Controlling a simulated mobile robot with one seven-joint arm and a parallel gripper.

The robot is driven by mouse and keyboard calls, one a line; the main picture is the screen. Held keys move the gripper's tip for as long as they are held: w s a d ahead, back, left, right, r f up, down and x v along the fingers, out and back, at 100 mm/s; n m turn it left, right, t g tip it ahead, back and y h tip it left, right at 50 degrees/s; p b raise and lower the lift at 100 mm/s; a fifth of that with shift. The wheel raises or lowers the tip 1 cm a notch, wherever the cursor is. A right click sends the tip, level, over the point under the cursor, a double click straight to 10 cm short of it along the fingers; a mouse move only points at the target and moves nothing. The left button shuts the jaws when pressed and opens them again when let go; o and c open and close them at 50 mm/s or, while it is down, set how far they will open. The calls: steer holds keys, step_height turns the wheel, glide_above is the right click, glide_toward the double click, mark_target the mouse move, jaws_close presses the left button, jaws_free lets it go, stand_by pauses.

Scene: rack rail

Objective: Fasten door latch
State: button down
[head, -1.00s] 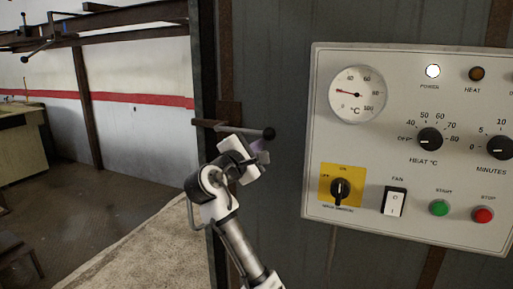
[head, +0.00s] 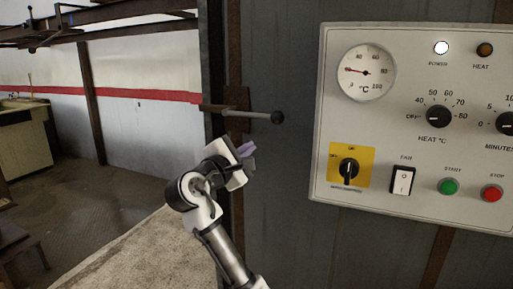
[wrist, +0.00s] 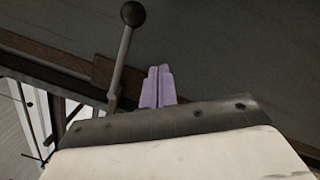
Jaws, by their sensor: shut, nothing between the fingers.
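The door latch is a grey lever (head: 250,113) with a black ball knob (head: 278,117) at its right end. It lies nearly level across a rusty plate (head: 236,100) at the door's left edge. My gripper (head: 247,152) is below the lever, apart from it in the head view, with its lilac fingers shut and empty. In the wrist view the fingers (wrist: 158,88) are together, to the right of the lever (wrist: 122,62), whose ball (wrist: 133,14) is at the top. The lever's lower end is partly hidden by my gripper's body there.
A control panel (head: 420,205) with dials and buttons is mounted right of the latch on the dark grey door (head: 285,215). Left of the door's edge is an open room with a concrete floor, rusty beams (head: 90,100) and a greenish bin (head: 22,140).

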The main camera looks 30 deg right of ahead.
steer(key=v, duration=0.4)
steer(key=shift+s+a+f+b, duration=0.1)
steer(key=shift+b, duration=0.3)
